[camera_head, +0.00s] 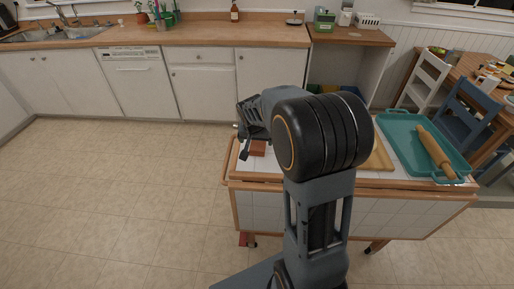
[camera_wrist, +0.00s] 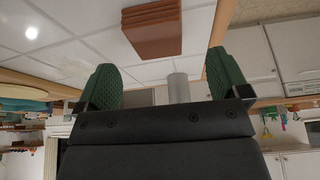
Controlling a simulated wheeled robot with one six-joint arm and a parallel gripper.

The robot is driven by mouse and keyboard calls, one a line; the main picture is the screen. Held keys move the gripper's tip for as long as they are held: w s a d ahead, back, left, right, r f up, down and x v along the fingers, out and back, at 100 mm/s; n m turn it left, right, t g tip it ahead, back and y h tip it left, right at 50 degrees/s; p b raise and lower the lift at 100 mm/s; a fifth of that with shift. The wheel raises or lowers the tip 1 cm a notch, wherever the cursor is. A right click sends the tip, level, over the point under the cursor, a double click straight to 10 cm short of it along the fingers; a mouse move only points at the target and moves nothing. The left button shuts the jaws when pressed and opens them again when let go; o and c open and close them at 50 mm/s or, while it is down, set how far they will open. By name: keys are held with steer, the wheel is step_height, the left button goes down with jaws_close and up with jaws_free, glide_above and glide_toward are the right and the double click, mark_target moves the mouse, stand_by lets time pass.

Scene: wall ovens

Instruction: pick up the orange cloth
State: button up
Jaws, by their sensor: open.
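The orange cloth (camera_head: 258,148) looks like a small folded stack lying on the white tiled top of the kitchen cart (camera_head: 247,170), near its left end. My arm hides part of it in the head view. In the wrist view the orange cloth (camera_wrist: 155,32) shows whole or nearly so, with several layered edges, at the top middle. My gripper (camera_head: 243,131) is above the cart's left end, close to the cloth. In the wrist view my gripper (camera_wrist: 164,74) has its two green finger pads wide apart with nothing held between them. The cloth lies beyond the fingertips, apart from them.
On the cart's right are a teal tray (camera_head: 396,128) with a wooden rolling pin (camera_head: 434,151) and a wooden board (camera_head: 380,158), partly hidden by my arm. A wooden rim edges the cart. A dining table with chairs (camera_head: 425,82) stands at right. Floor left is clear.

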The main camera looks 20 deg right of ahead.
mark_target(257, 145)
steer(key=shift+x, duration=2.35)
steer(key=shift+s, duration=0.1)
steer(key=c, duration=1)
steer(key=shift+r, duration=0.1)
steer(key=shift+r, duration=0.6)
steer(key=s+d+r, duration=0.2)
steer(key=s+r, duration=0.3)
steer(key=s, duration=0.1)
steer(key=s+d+r, duration=0.3)
steer(key=s+r, duration=0.3)
steer(key=s, duration=0.1)
steer(key=shift+d+r, duration=0.3)
